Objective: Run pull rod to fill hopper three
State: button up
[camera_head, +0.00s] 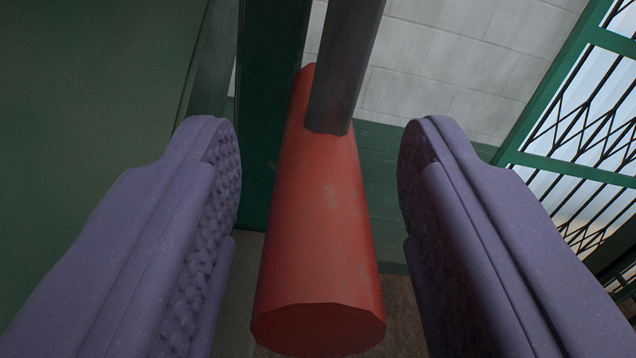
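A red cylindrical handle (325,225) fills the middle of the view, its flat end facing me. A dark grey rod (345,65) joins it near its far end and runs up out of the picture. My gripper (318,150) is open, with one purple padded finger on each side of the red handle. A gap shows between the handle and each finger, so neither appears to touch it. No hopper can be made out in this view.
A dark green post (270,110) stands behind the handle, and a large green panel (90,90) fills the left. A pale block wall (450,65) is at the back. A green-framed lattice gate (585,130) is at right. Brown floor (400,315) shows below.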

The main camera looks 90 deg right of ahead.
jog(key=shift+a, duration=0.1)
jog(key=a+b, duration=0.1)
jog(key=a, duration=0.6)
jog(key=shift+s+a, duration=0.3)
dwell(4.6)
